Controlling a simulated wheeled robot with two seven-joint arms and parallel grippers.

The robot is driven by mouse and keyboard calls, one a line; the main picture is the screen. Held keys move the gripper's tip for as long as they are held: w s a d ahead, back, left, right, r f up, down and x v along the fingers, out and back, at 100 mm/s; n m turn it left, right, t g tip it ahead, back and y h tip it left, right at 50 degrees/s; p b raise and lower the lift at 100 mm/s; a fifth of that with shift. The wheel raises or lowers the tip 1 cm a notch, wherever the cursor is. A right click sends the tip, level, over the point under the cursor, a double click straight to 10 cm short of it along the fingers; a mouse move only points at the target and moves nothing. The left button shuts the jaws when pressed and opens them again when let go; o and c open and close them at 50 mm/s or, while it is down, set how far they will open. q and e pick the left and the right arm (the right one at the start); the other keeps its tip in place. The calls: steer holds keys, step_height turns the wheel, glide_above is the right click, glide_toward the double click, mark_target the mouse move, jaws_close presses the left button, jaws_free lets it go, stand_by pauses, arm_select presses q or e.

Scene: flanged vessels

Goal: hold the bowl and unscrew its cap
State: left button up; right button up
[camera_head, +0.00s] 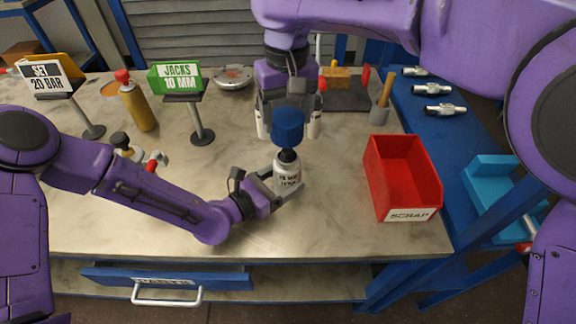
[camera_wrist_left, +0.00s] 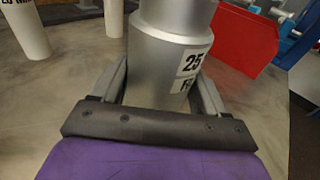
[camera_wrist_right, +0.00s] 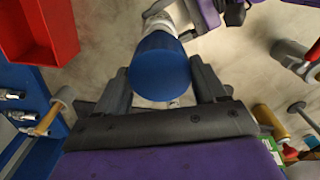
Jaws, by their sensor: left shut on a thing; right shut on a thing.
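The bowl (camera_head: 287,172) is a silver cylinder with a white printed label, upright over the bench. My left gripper (camera_head: 284,188) is shut on its sides; the left wrist view shows the silver body (camera_wrist_left: 165,75) between the fingers. The blue cap (camera_head: 288,124) sits above the bowl, with a short dark section showing between them. My right gripper (camera_wrist_right: 160,88) comes down from above and is shut on the cap, one finger on each side. In the right wrist view the blue cap hides most of the bowl. I cannot tell whether the threads are still engaged.
A red scrap bin (camera_head: 403,180) stands to the right. Two signs (camera_head: 182,78) (camera_head: 48,75), a yellow bottle (camera_head: 138,107) and a red-handled fitting (camera_head: 153,163) are to the left. A mallet (camera_head: 382,98) stands behind the bin. The bench front is clear.

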arm_select(q)
steer(key=o, duration=1)
steer(key=shift+c, duration=0.2)
steer(key=shift+a, duration=0.1)
steer(key=v, duration=1.1)
steer(key=shift+s+a, duration=0.25)
steer(key=shift+s, duration=0.05)
